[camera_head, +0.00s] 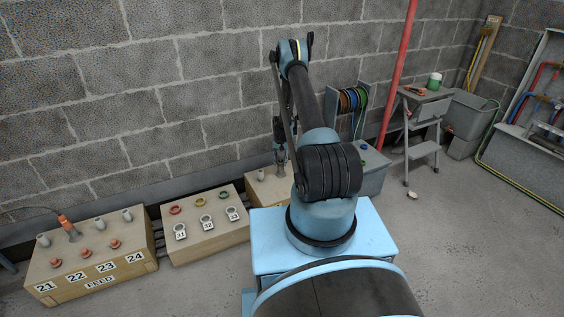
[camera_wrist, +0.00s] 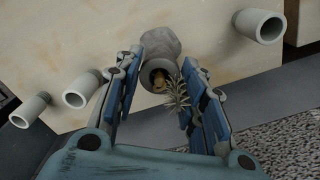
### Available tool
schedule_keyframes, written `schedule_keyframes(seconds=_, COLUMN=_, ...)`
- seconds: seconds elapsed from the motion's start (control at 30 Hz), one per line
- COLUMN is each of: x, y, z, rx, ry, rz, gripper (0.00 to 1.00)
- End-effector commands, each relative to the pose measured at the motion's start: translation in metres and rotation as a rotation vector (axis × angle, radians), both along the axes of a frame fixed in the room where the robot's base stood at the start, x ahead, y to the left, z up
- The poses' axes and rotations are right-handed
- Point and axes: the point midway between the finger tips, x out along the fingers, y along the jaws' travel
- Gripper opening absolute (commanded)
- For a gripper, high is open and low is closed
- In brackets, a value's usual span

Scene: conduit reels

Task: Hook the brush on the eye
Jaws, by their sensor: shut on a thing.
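The brush shows in the wrist view as a small tuft of pale bristles (camera_wrist: 176,93) against my right finger. My gripper (camera_wrist: 160,76) is shut on it, with one blue-padded finger on each side; the brush's far end is hard to make out. In the head view my gripper (camera_head: 280,160) is low over the far wooden box, partly behind my arm.
More grey stubs (camera_wrist: 76,95) and (camera_wrist: 258,26) stand close on both sides. A box with coloured rings (camera_head: 207,222) and a numbered FEED box (camera_head: 92,258) are to the left. A cable-reel rack (camera_head: 352,108) and a step stool (camera_head: 424,125) stand right, with open floor in front.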

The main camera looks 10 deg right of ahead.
Motion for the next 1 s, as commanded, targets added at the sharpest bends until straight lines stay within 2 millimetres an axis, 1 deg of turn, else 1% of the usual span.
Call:
schedule_keyframes(seconds=0.27, x=0.0, y=0.0, z=-0.0014, rx=0.0, ry=0.0, rz=0.0, gripper=0.17)
schedule_keyframes(seconds=0.3, x=0.0, y=0.0, z=-0.0014, rx=0.0, ry=0.0, rz=0.0, gripper=0.44)
schedule_keyframes(seconds=0.37, x=0.0, y=-0.0001, z=-0.0014, rx=0.0, ry=0.0, rz=0.0, gripper=0.57)
schedule_keyframes(seconds=0.4, x=0.0001, y=-0.0001, z=-0.0014, rx=0.0, ry=0.0, rz=0.0, gripper=0.6)
schedule_keyframes(seconds=0.63, x=0.0001, y=-0.0001, z=-0.0013, rx=0.0, ry=0.0, rz=0.0, gripper=0.6)
schedule_keyframes(seconds=0.67, x=0.0001, y=-0.0001, z=-0.0013, rx=0.0, ry=0.0, rz=0.0, gripper=0.65)
schedule_keyframes(seconds=0.7, x=0.0001, y=-0.0001, z=-0.0013, rx=0.0, ry=0.0, rz=0.0, gripper=0.73)
schedule_keyframes(seconds=0.77, x=0.0, y=-0.0001, z=-0.0013, rx=0.0, ry=0.0, rz=0.0, gripper=0.81)
schedule_keyframes(seconds=1.0, x=0.0001, y=-0.0001, z=-0.0013, rx=0.0, ry=0.0, rz=0.0, gripper=0.81)
